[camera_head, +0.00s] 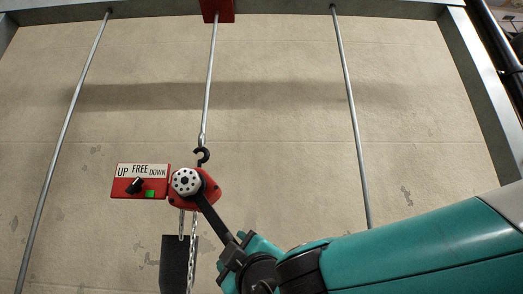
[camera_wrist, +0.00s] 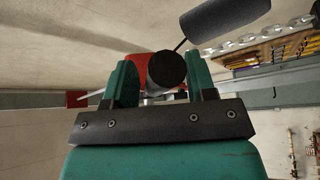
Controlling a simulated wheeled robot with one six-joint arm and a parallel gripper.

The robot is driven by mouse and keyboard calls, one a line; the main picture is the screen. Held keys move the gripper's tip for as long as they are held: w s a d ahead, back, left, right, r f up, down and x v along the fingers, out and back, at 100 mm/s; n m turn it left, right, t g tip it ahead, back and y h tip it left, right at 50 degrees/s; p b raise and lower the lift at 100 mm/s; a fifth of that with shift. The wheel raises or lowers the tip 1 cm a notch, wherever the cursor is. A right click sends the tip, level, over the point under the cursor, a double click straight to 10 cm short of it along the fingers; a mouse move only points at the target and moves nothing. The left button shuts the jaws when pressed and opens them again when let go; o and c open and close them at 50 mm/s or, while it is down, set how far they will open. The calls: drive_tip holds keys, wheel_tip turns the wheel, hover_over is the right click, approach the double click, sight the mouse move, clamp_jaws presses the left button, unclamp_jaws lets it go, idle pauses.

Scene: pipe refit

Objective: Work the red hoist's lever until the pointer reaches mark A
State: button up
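The red hoist (camera_head: 208,197) hangs from a dark hook, with a white hub on its face. Its black lever (camera_head: 215,221) slants down to the right toward my gripper (camera_head: 240,252). In the wrist view, the lever's dark round end (camera_wrist: 167,70) sits between the two green fingers of my gripper (camera_wrist: 162,82). A gap shows on its left; it is close to the right finger. The fingers look open around it. A red panel (camera_head: 125,187) left of the hoist reads UP, FREE, DOWN, with a black knob and a green patch. I cannot make out the pointer or mark A.
Chains (camera_head: 192,250) hang under the hoist beside a dark slab (camera_head: 173,262). Steel rods (camera_head: 346,75) stand on either side before a concrete wall. In the wrist view, a dark grey rounded object (camera_wrist: 222,18) is above right, and a tool rack (camera_wrist: 270,52) is farther off.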

drive_tip(key=shift+d+r+n+p, duration=0.4)
drive_tip(key=shift+d+r+p, duration=0.55)
drive_tip(key=shift+r+p, duration=0.25)
drive_tip(key=shift+d+r+g+p, duration=0.2)
drive_tip(key=shift+d+g+p, duration=0.05)
drive_tip(key=shift+g+p, duration=0.05)
drive_tip(key=shift+d+n, duration=0.15)
drive_tip(key=shift+n, duration=0.15)
drive_tip(key=shift+f, duration=0.1)
drive_tip(key=shift+n+g, duration=0.4)
drive_tip(key=shift+n, duration=0.4)
drive_tip(key=d+r+p, duration=0.1)
drive_tip(key=p, duration=0.1)
drive_tip(key=d+r+p, duration=0.1)
drive_tip(key=r+p, duration=0.1)
drive_tip(key=shift+r, duration=0.25)
drive_tip(key=shift+s, duration=0.1)
